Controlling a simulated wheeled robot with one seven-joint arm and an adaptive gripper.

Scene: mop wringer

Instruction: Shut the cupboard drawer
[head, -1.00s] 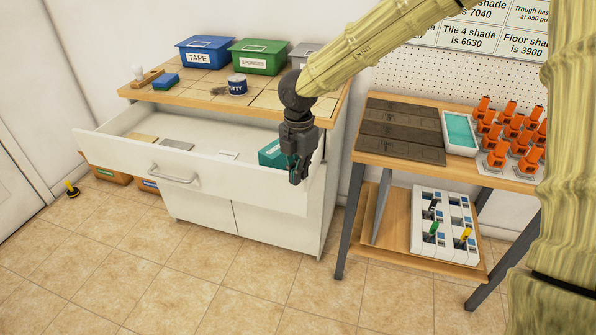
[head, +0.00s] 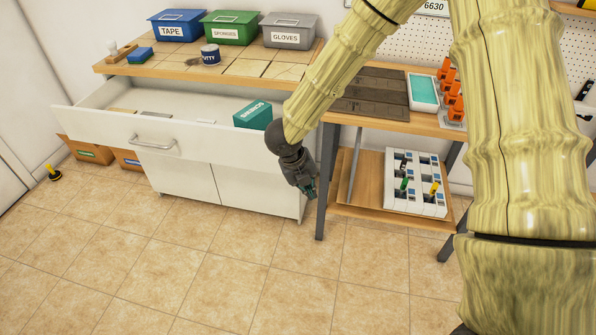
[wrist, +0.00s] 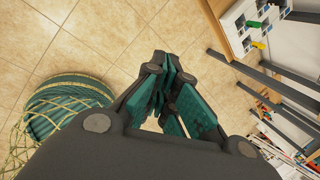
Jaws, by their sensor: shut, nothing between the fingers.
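The white cupboard (head: 185,185) stands at the left in the head view. Its wide top drawer (head: 97,122) is pulled far out, with a bar handle (head: 153,143) on its front. Inside the drawer are a teal box (head: 252,115) and some flat items. My gripper (head: 309,190) is shut and empty. It points down, to the right of the drawer front and lower than it, near the cupboard's right edge. It does not appear to touch the drawer. In the wrist view my gripper's teal finger pads (wrist: 172,95) are close together over the tiled floor.
Blue, green and grey bins (head: 290,32) stand on the cupboard top. A workbench (head: 427,122) with dark tiles and orange tools is close to my gripper's right, its leg (head: 325,185) nearest. Open tiled floor (head: 200,260) lies in front.

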